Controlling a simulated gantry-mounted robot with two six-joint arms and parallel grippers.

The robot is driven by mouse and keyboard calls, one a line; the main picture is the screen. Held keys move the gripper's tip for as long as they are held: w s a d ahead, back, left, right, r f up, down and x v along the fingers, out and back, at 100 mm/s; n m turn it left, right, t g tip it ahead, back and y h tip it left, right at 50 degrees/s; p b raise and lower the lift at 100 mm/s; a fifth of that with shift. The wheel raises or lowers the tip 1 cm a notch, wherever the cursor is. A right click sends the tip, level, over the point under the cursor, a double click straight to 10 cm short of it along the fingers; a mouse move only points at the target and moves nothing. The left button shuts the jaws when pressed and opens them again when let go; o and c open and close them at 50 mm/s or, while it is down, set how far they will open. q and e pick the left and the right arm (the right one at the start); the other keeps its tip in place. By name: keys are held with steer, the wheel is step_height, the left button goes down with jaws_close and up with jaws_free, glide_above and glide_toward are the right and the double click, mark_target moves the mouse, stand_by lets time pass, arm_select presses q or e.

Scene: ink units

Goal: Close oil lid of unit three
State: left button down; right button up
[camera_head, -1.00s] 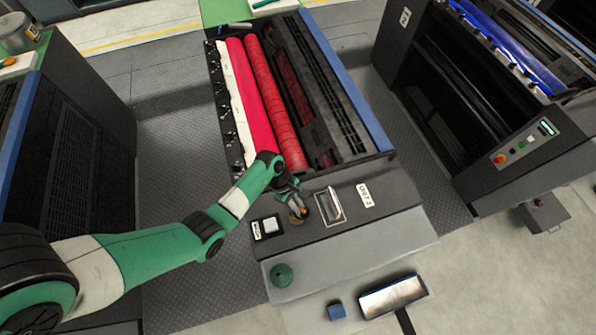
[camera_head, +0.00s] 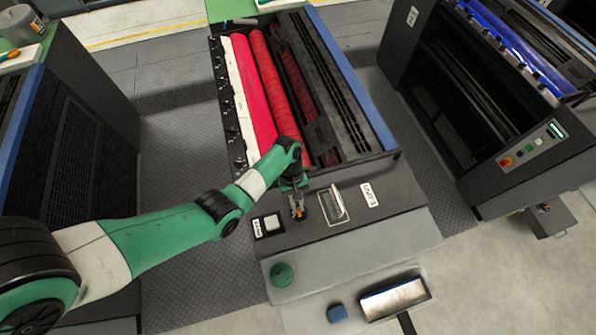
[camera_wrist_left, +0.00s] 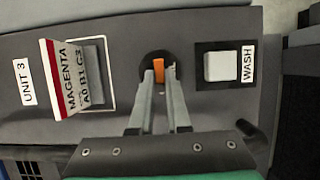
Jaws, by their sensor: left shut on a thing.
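Unit three's sloped grey panel (camera_head: 375,222) carries a "UNIT 3" label (camera_wrist_left: 25,82), also in the head view (camera_head: 370,195). A round dark fitting (camera_wrist_left: 144,82) sits in the panel between the magenta card and the wash button. An upright orange tab (camera_wrist_left: 158,69), seemingly the oil lid's grip, stands in its middle. My left gripper (camera_wrist_left: 160,76) is shut on the orange tab, one finger on each side. In the head view my left gripper (camera_head: 297,213) points down at this spot. Whether the lid is seated is hard to tell. My right gripper is not in view.
A tilted magenta card (camera_wrist_left: 62,78) stands in its frame left of the fitting in the wrist view. The white wash button (camera_wrist_left: 222,66) is close on the other side. Red rollers (camera_head: 280,95) lie behind the panel. A blue block (camera_head: 337,312) and tray (camera_head: 396,298) lie in front.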

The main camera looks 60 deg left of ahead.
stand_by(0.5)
arm_select(q)
steer(key=c, duration=0.9)
jaws_free()
steer(key=shift+r, duration=0.1)
steer(key=p+v, duration=0.3)
steer(key=v, duration=0.8)
steer(key=shift+a+r, duration=0.1)
steer(key=shift+r, duration=0.1)
